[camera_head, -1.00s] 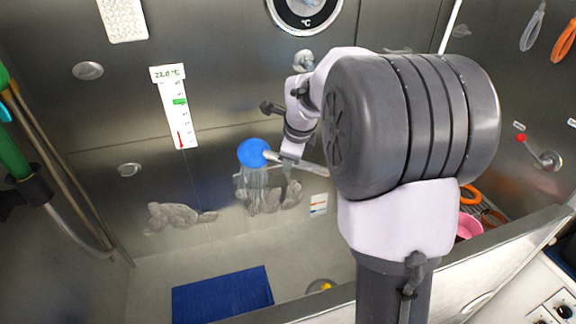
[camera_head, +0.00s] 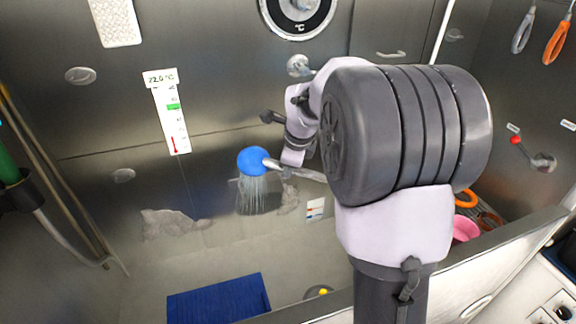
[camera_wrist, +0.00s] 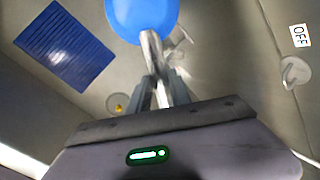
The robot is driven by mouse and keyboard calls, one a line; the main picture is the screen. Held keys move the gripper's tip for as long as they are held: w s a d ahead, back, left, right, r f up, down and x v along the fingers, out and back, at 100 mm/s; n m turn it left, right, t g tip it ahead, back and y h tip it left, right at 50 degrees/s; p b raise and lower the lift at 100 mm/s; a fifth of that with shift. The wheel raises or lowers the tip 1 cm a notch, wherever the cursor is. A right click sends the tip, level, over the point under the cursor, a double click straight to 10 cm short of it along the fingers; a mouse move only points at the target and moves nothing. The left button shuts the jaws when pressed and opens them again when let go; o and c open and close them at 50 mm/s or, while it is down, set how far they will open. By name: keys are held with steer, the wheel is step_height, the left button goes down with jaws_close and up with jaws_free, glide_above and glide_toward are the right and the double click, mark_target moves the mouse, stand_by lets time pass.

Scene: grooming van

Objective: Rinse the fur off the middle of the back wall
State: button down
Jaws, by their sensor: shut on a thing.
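My gripper (camera_head: 290,171) is shut on the metal handle of a shower head with a blue round face (camera_head: 252,161). The fingers (camera_wrist: 161,90) and the blue head (camera_wrist: 142,14) also show in the wrist view. Water sprays down from the head in front of the middle of the steel back wall (camera_head: 225,110). A grey fur patch (camera_head: 289,199) clings to the wall just right of the spray. Another fur patch (camera_head: 168,225) is lower left, apart from the spray. The wall behind the spray is partly veiled, so I cannot tell whether fur is left there.
A blue mat (camera_head: 218,298) lies on the tub floor, near a drain with a yellow thing (camera_head: 322,292). A thermometer strip (camera_head: 172,115) and a round dial (camera_head: 298,12) are on the wall. A red-knobbed lever (camera_head: 533,152) is at right. The tub's front wall (camera_head: 500,246) runs below right.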

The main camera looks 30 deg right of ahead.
steer(key=shift+a, duration=0.1)
steer(key=shift+w+a, duration=0.1)
steer(key=shift+a, duration=0.4)
steer(key=shift+d, duration=0.15)
steer(key=shift+d, duration=0.5)
